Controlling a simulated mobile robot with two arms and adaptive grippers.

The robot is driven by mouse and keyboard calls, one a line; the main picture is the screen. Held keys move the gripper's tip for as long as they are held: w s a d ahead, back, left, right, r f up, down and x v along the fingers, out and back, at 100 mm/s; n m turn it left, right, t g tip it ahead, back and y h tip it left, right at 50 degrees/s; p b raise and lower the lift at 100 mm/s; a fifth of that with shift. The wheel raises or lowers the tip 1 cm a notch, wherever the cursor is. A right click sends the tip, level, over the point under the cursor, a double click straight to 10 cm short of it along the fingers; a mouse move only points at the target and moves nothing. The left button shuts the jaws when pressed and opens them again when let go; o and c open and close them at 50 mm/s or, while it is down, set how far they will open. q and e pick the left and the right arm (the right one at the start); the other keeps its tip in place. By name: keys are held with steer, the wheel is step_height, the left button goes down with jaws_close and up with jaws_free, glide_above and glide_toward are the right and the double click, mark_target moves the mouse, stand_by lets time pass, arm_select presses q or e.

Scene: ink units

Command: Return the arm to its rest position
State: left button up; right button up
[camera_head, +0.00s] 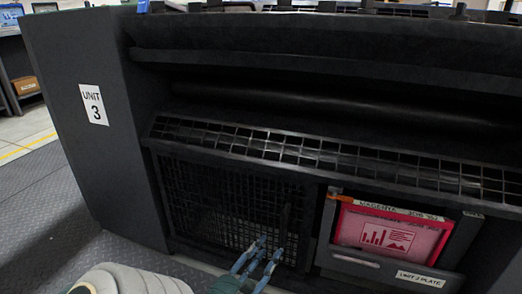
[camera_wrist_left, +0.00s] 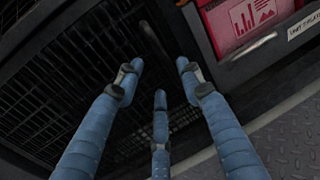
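My left arm reaches in from the bottom of the head view, and its blue-fingered left gripper (camera_head: 259,252) is in front of the lower dark mesh guard (camera_head: 215,205) of the unit. In the left wrist view my left gripper (camera_wrist_left: 158,76) has its fingers spread apart with nothing between them. The mesh guard (camera_wrist_left: 75,75) is behind the fingers there. The fingers look clear of the mesh, but the exact gap cannot be told. My right gripper is in neither view.
The dark unit (camera_head: 75,150) carries a "UNIT 3" label (camera_head: 94,104). Right of my gripper, a holder (camera_head: 345,262) contains a magenta plate (camera_head: 385,237). A slanted grille (camera_head: 300,150) juts out above. Open floor (camera_head: 45,215) lies at the left.

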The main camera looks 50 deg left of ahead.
arm_select(q)
steer(key=shift+v, duration=1.05)
